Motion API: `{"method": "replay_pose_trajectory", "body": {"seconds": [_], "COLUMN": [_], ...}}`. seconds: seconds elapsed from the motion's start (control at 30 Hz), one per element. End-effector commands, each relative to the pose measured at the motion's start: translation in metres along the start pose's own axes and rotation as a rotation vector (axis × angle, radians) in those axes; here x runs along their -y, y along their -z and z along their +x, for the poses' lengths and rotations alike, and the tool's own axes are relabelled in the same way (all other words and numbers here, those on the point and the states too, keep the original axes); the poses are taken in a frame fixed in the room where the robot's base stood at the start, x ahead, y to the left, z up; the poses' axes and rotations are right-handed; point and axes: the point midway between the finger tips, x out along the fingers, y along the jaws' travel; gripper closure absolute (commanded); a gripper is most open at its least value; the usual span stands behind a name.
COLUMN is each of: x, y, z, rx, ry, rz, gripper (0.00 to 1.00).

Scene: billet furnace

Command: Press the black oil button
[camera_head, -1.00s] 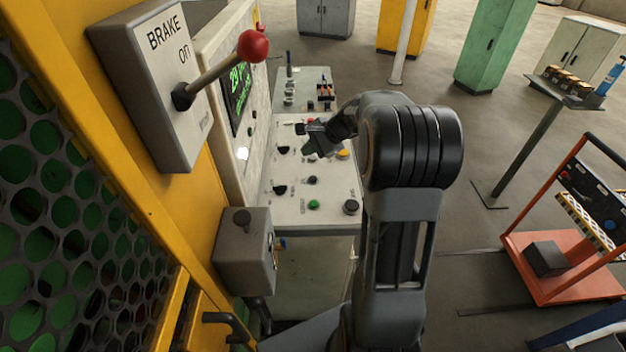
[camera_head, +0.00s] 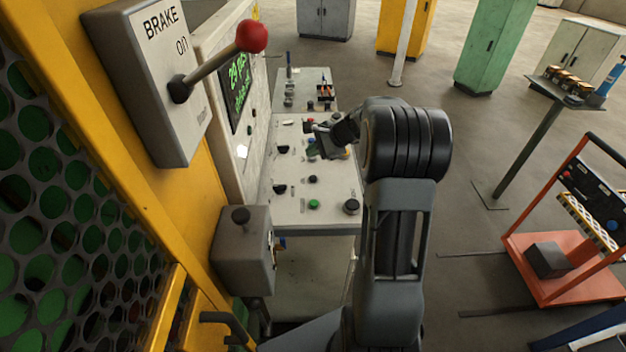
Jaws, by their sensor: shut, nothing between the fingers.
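The control desk (camera_head: 330,215) has a pale sloping top with several buttons and knobs. A small black button (camera_head: 313,179) sits mid-panel, and a larger round black one (camera_head: 352,207) sits near the front right corner. The labels are too small to read, so I cannot tell which is the oil button. My gripper (camera_head: 317,150) is over the middle of the panel, beyond both of these. It is shut and empty, small and dark in the picture. It hides part of the panel under it; whether it touches the surface is unclear.
Floor at right is open before an orange cart (camera_head: 560,270).

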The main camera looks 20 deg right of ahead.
Motion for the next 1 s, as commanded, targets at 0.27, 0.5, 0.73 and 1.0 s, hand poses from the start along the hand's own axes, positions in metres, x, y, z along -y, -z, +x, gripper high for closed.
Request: {"method": "replay_pose_trajectory", "body": {"seconds": [0.27,0.5,0.73,1.0], "x": [-0.019,-0.033,-0.038,-0.037], "y": [0.019,0.033,0.038,0.037], "z": [0.025,0.045,0.052,0.051], "rx": [-0.001,0.000,0.000,0.000], "ry": [-0.001,0.000,0.000,0.000], "rz": [0.000,0.000,0.000,0.000], "gripper": [1.00,1.00,1.00,1.00]}}
